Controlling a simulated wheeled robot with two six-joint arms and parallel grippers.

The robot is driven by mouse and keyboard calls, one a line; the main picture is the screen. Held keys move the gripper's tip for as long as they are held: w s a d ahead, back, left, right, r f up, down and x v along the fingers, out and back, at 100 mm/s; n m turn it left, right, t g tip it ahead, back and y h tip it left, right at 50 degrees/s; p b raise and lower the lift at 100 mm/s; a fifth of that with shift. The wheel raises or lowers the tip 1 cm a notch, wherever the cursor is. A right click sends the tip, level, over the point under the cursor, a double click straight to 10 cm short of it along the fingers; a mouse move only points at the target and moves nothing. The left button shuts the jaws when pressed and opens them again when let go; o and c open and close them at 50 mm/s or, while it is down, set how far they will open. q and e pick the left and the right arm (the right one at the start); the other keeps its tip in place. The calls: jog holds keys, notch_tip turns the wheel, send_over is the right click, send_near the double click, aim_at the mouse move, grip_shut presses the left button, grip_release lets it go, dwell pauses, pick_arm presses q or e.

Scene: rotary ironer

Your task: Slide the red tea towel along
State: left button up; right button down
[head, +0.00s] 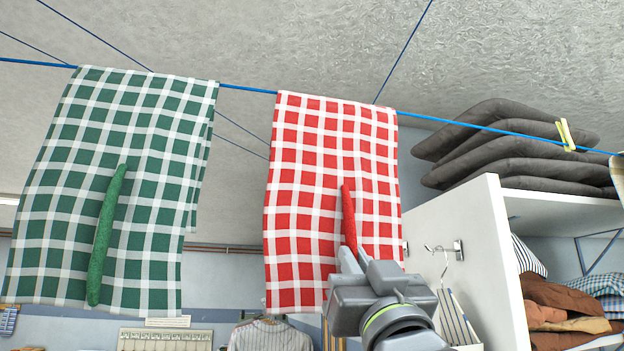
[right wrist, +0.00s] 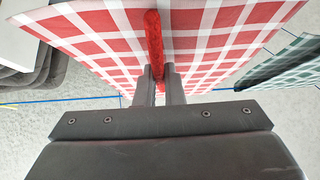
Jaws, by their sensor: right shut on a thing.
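The red checked tea towel (head: 305,180) hangs over a blue line (head: 245,88) in the middle of the head view. A red strip (head: 348,215) stands out from its front. My right gripper (head: 350,258) is at the lower end of this strip. In the right wrist view my right gripper (right wrist: 160,90) is shut on the red strip (right wrist: 154,45), with the towel (right wrist: 215,40) spread behind it. My left gripper is not in view.
A green checked towel (head: 120,180) with a green strip hangs to the left on the line, a gap away. A yellow peg (head: 566,135) is on the line at right. A white shelf unit (head: 470,250) with grey cushions (head: 505,160) stands at right.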

jog(key=shift+w+d, duration=0.15)
jog(key=shift+d, duration=0.45)
jog(key=c, duration=1.5)
grip_release()
jog(key=shift+o, duration=0.2)
jog(key=shift+f, duration=0.15)
jog(key=b+v, duration=0.3)
jog(key=v, duration=0.2)
jog(key=shift+s+f, duration=0.2)
jog(key=shift+s, duration=0.2)
